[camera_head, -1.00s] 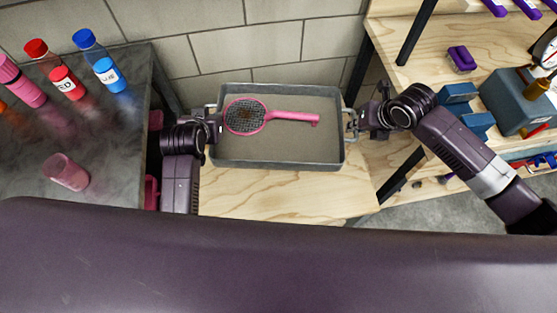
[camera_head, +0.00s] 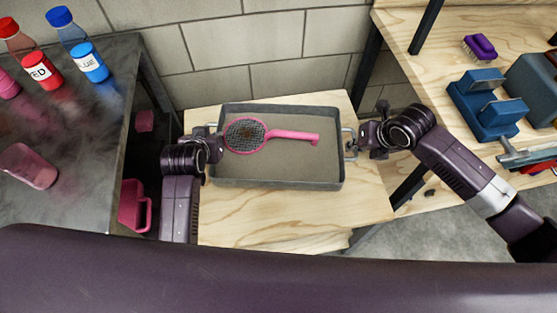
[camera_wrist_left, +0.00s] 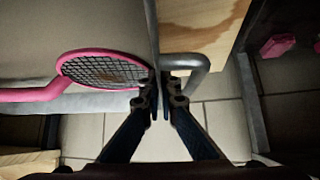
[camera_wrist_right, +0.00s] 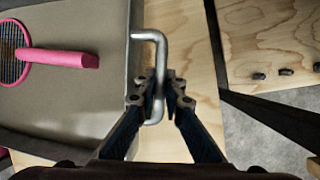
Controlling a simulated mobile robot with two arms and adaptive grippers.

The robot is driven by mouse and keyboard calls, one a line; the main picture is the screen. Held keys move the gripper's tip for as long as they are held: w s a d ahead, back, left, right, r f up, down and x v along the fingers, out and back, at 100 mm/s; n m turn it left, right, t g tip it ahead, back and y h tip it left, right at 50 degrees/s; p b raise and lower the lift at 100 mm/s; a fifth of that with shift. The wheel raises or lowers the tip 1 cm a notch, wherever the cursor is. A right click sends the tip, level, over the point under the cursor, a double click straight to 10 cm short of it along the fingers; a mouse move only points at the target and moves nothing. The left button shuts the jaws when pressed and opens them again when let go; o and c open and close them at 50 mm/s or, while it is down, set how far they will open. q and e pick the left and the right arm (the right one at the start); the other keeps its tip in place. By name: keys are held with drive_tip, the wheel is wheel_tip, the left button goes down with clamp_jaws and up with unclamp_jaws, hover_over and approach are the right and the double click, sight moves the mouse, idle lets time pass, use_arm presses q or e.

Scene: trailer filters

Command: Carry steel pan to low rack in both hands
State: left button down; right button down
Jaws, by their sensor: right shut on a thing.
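The steel pan (camera_head: 290,181) is a shallow grey rectangular tray, roughly level over the pale wooden top of the low rack (camera_head: 270,225). I cannot tell whether it touches the wood. A pink racket-shaped strainer (camera_head: 247,135) with dark mesh lies in it. My right gripper (camera_wrist_right: 158,92) is shut on the pan's right handle (camera_wrist_right: 150,37). My left gripper (camera_wrist_left: 163,95) is at the pan's left handle (camera_wrist_left: 205,65), with its fingers close together. Whether they grip the handle is unclear.
A dark table (camera_head: 75,190) stands at left with a red bottle (camera_head: 38,68), a blue bottle (camera_head: 88,60) and a pink cup (camera_head: 28,166). A wooden bench (camera_head: 440,80) at right holds a purple brush (camera_head: 480,46) and blue blocks (camera_head: 488,100). A block wall (camera_head: 250,50) closes the back.

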drive_tip(key=shift+f, duration=0.1)
idle(0.5)
